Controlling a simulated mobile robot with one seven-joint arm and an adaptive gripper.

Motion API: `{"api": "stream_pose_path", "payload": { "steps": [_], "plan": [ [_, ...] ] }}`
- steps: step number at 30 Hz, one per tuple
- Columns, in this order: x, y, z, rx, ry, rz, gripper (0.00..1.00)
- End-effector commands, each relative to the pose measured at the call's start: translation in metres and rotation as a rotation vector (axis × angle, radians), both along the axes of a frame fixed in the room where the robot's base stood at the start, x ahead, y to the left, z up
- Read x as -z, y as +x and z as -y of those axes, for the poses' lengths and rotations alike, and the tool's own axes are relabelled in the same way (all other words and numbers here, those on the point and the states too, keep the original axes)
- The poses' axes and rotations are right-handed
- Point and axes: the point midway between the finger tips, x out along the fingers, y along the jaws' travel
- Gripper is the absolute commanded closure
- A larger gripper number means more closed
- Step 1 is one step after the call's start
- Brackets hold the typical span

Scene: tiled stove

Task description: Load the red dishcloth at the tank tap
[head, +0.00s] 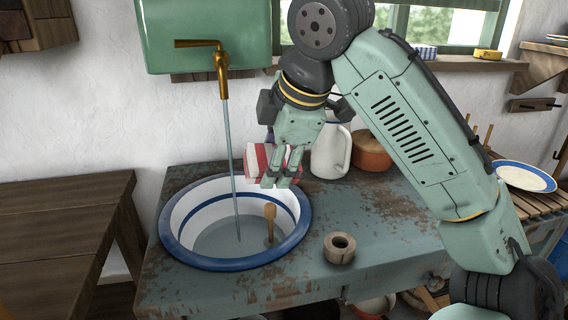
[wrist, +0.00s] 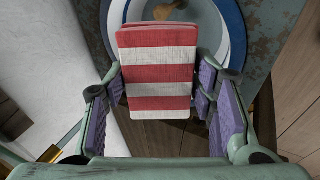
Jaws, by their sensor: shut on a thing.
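The red dishcloth (head: 262,160), folded and striped red and white, is held in my gripper (head: 278,180) above the back right rim of the basin. In the wrist view the dishcloth (wrist: 158,82) sits between the two purple-padded fingers of my gripper (wrist: 158,100). The green tank (head: 205,35) hangs on the wall at upper left. Its brass tap (head: 222,75) lets a thin stream of water (head: 231,145) fall into the basin. The dishcloth is to the right of the stream, apart from it.
The white basin with blue rim (head: 170,238) holds water and a wooden-handled tool (head: 270,218). A white jug (head: 328,155) and an orange-brown pot (head: 371,152) stand close behind my gripper. A tan ring (head: 340,247) lies on the worn counter (head: 385,240). A dark wooden table (head: 60,230) stands left.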

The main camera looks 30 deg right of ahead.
Motion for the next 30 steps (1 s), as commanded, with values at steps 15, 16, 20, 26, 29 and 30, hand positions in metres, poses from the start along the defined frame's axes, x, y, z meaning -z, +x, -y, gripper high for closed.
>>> {"api": "stream_pose_path", "payload": {
  "steps": [15,16,20,26,29,30],
  "plan": [
    [0.009,0.052,-0.005,-0.003,0.001,0.0,0.71],
    [0.009,0.055,-0.006,-0.003,0.002,0.0,0.71],
    [0.011,0.067,-0.007,-0.002,0.003,0.0,0.71],
    [0.015,0.08,-0.007,-0.001,0.002,0.0,0.71],
    [0.016,0.085,-0.008,0.0,0.001,0.0,0.71],
    [0.016,0.085,-0.008,0.0,0.001,0.0,0.71]
  ]
}}
